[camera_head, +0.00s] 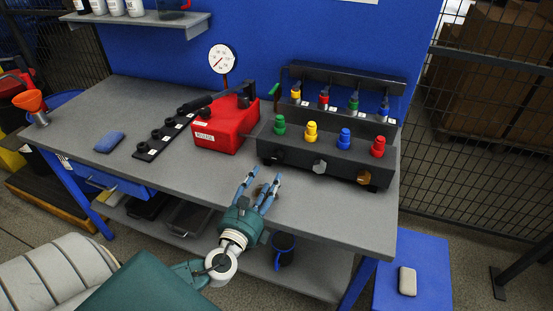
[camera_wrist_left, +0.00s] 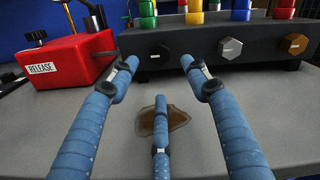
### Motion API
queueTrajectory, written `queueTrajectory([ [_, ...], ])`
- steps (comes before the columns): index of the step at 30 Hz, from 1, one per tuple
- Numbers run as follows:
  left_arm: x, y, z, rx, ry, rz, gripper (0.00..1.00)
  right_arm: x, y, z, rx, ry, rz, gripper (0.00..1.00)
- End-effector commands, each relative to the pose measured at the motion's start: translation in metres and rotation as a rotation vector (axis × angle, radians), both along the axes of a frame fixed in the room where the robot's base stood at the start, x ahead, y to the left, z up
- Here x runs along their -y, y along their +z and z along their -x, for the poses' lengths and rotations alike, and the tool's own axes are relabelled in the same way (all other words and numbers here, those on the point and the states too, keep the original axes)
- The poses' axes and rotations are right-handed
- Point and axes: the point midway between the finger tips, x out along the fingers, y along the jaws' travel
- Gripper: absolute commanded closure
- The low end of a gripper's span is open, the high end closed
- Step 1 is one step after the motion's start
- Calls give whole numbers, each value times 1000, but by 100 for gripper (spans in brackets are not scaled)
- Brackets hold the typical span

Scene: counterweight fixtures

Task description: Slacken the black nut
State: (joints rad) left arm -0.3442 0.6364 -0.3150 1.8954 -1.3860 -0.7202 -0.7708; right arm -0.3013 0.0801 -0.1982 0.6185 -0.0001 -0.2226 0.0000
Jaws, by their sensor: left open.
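The black nut (camera_head: 272,158) is on the front face of the dark fixture (camera_head: 340,160), at its left end. In the left wrist view the black nut (camera_wrist_left: 158,50) is dark on dark, left of a silver nut (camera_wrist_left: 229,48) and a brass nut (camera_wrist_left: 294,43). My left gripper (camera_head: 263,178) is open and empty over the bench's front part, just in front of the fixture. In the left wrist view its blue fingers (camera_wrist_left: 158,68) are spread, with the black nut beyond and between the upper two, apart from them. My right gripper is not in view.
A red box (camera_head: 222,130) labelled RELEASE stands just left of the fixture, with a lever above it. Green, yellow, blue and red knobs (camera_head: 345,137) top the fixture. A brown stain (camera_wrist_left: 178,118) marks the bench below the fingers. The bench (camera_head: 335,220) is clear in front.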

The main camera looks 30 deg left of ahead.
Motion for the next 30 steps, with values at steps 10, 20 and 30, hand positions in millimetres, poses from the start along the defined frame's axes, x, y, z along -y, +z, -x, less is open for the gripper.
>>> queueTrajectory([
  [10, -15, 2, -64, 1, 0, 1, 52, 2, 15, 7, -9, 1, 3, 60],
  [20, -20, 0, -83, -1, 0, 1, 52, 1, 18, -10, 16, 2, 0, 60],
  [30, -20, 0, -83, -1, 0, 1, 82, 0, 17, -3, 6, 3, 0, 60],
])
